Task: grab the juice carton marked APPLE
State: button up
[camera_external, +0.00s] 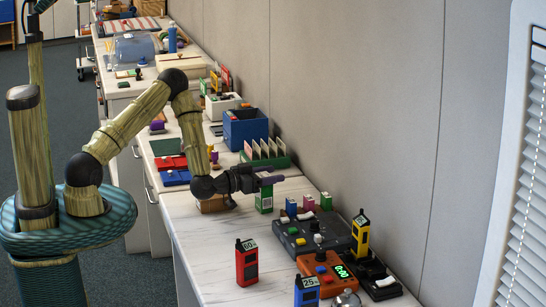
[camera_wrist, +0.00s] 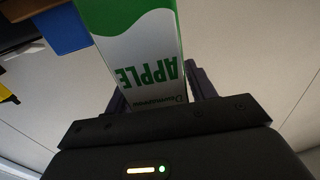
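The juice carton marked APPLE (camera_wrist: 140,60) is white and green. It fills the top middle of the wrist view, its lettering upside down there. In the outside view this green and white carton (camera_external: 264,201) is upright over the near counter, partly covered by my gripper (camera_external: 266,181). In the wrist view my gripper (camera_wrist: 160,95) has one dark finger on each side of the carton, very close to its sides. I cannot tell whether both fingers press on it. The carton's lower end is hard to judge against the counter.
Dark grey (camera_external: 310,232) and orange (camera_external: 325,274) control boxes lie in front. A red handheld device (camera_external: 246,264) stands nearer. A green rack (camera_external: 265,157) and a blue bin (camera_external: 245,128) stand behind.

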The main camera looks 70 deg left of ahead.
jog(key=c, duration=1.1)
jog(key=shift+o, duration=0.2)
notch_tip(320, 180, up, 10)
jog(key=shift+p, duration=0.55)
